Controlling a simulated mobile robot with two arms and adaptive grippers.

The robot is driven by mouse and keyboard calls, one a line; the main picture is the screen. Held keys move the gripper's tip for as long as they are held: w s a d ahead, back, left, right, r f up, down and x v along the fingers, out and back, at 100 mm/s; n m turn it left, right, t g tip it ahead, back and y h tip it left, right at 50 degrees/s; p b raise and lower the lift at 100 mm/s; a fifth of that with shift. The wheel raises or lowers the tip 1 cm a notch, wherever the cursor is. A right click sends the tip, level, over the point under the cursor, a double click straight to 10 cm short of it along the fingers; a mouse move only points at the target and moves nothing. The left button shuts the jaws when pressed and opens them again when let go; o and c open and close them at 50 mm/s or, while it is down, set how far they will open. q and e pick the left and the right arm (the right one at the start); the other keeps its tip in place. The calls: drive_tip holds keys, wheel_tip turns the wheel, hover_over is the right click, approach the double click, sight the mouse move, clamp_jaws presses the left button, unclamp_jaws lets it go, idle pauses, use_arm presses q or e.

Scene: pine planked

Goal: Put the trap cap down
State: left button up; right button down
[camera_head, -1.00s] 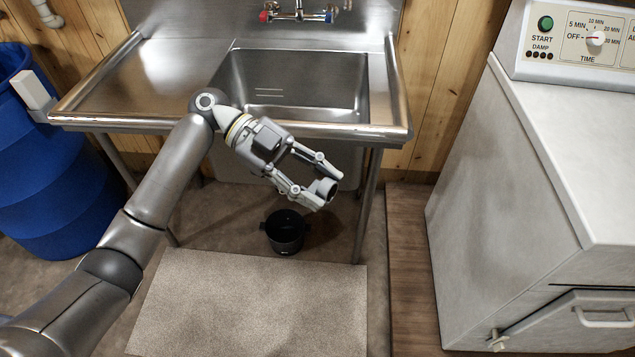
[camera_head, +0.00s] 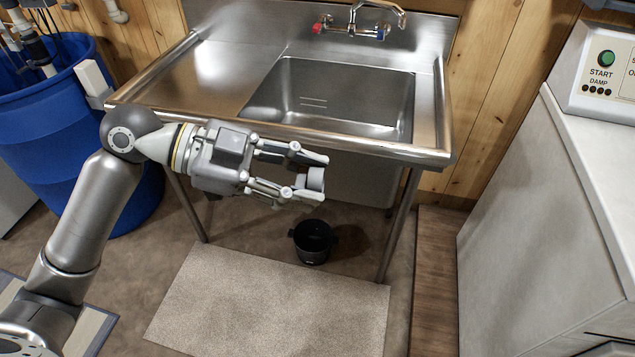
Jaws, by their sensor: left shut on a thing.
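My left gripper (camera_head: 308,172) is shut on a small grey cylindrical cap, the trap cap (camera_head: 316,180). It holds the cap in the air in front of the sink's front edge. The fingers cover part of the cap. A black pot-like container (camera_head: 313,243) stands on the floor under the sink, below the gripper in the picture. My right gripper does not show.
The steel sink (camera_head: 340,95) with its drainboard stands against the pine wall. A beige mat (camera_head: 270,305) lies on the floor in front. A blue barrel (camera_head: 60,125) stands at the left and a white machine (camera_head: 545,220) at the right.

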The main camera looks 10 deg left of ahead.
use_arm(q)
drive_tip(key=shift+r, duration=0.25)
drive_tip(key=shift+w+d+n+t, duration=0.2)
drive_tip(key=shift+n+t, duration=0.1)
drive_tip(key=shift+n, duration=0.1)
drive_tip(key=w+d+n+t+y, duration=0.2)
drive_tip(key=w+d+n+t, duration=0.25)
drive_tip(key=w+d, duration=0.35)
drive_tip(key=s+a+f+m+g+h, duration=0.1)
drive_tip(key=a+f+m+g, duration=0.2)
drive_tip(key=f+m+g, duration=0.4)
drive_tip(key=s+a+f+m+g+h, duration=0.1)
drive_tip(key=a+f+m+g, duration=0.25)
drive_tip(key=f, duration=0.65)
drive_tip(key=w+a+r+n+t+y, duration=0.6)
drive_tip(key=w+r+n+t+y, duration=0.15)
drive_tip(key=n+t, duration=0.8)
drive_tip(key=s+a+r+n+y, duration=0.2)
drive_tip(key=a+r+n+y, duration=0.3)
drive_tip(key=r, duration=0.4)
drive_tip(key=shift+r+t+y, duration=0.25)
drive_tip(key=shift+t+y, duration=0.2)
